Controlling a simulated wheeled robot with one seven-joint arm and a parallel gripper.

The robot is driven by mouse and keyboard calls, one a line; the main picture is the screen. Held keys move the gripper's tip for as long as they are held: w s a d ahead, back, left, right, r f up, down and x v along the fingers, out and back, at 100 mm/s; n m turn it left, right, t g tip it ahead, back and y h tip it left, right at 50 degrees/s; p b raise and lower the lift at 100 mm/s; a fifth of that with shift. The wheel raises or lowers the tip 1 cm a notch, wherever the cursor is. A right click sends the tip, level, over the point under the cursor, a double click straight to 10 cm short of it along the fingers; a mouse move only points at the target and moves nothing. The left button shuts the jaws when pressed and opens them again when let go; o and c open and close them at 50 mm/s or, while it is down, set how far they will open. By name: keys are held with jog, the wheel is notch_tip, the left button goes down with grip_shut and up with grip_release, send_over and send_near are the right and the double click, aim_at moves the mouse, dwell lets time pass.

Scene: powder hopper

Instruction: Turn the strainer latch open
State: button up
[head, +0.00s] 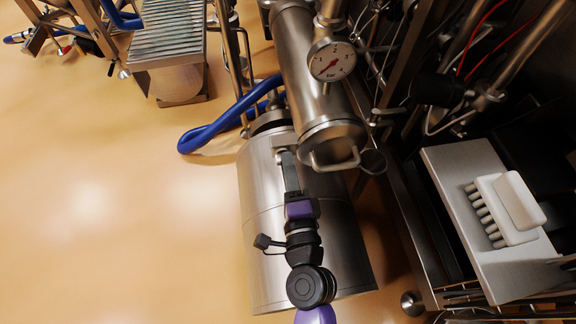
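A steel cylinder (310,75), which looks like the strainer housing, runs down the middle of the head view to a round end cap. A bent bar handle (336,165) sits on the cap; I cannot tell whether this is the strainer latch. A dark round part (373,162) lies just right of the cap. My gripper (283,154) is left of the cap, in front of a large steel drum (262,205). Its fingertips are small and partly lost against the metal, so their opening and any contact are unclear.
A blue hose (210,134) loops at the left. A steel bench (480,235) with a white brush (507,208) stands at the right. Pipes and cables crowd the upper right. The tan floor (100,200) is clear at left.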

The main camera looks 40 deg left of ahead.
jog(key=b+v, duration=0.1)
jog(key=v, duration=0.6)
jog(key=shift+s+d+b, duration=0.25)
jog(key=shift+d+b, duration=0.05)
jog(key=shift+b, duration=0.05)
dwell(0.4)
